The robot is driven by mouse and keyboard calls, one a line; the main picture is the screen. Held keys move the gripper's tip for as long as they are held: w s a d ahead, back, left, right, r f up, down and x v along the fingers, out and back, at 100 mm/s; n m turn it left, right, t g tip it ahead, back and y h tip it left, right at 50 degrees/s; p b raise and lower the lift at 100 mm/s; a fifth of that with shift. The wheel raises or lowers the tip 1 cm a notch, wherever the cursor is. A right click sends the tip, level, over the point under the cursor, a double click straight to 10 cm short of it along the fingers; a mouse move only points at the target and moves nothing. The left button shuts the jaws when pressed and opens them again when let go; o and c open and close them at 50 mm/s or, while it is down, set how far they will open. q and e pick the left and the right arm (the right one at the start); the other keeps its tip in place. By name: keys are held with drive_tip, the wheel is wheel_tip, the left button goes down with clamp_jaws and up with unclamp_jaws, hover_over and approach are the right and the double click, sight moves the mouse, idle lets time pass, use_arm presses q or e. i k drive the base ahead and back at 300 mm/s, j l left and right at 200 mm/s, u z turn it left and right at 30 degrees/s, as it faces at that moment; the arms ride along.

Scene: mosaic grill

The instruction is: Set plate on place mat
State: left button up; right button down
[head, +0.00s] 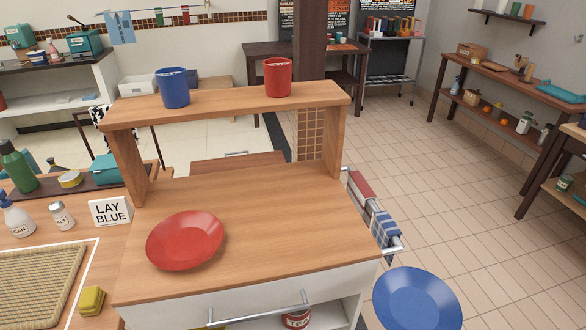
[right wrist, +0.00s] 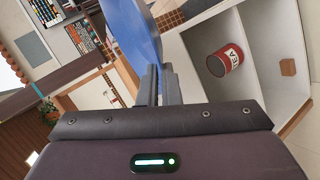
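A blue plate (head: 418,298) is at the lower right of the head view, out past the counter's right side. In the right wrist view, the two dark fingers of my right gripper (right wrist: 159,72) are shut on the rim of the blue plate (right wrist: 130,30). A woven tan place mat (head: 40,280) lies bare at the lower left, inside a white outline. A red plate (head: 186,240) rests on the wooden counter (head: 270,215). A small sign (head: 111,211) behind the mat reads "LAY BLUE". My left gripper is not in view.
A raised shelf (head: 225,99) on the counter holds a blue mug (head: 173,88) and a red mug (head: 278,77). A shaker (head: 61,215), a white bottle (head: 16,215) and a green bottle (head: 17,168) stand behind the mat. A towel rail (head: 385,237) juts from the counter's right side.

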sight(31, 286)
drive_tip(key=k+j, duration=0.1)
drive_tip(key=j, duration=0.4)
drive_tip(key=k+j, duration=0.1)
drive_tip(key=j, duration=0.35)
drive_tip(key=k+j, duration=0.1)
drive_tip(key=j, duration=0.4)
drive_tip(key=k+j, duration=0.1)
drive_tip(key=j, duration=0.85)
drive_tip(key=k+j, duration=0.15)
drive_tip(key=j, duration=0.95)
drive_tip(key=k+j, duration=0.15)
drive_tip(key=j, duration=0.5)
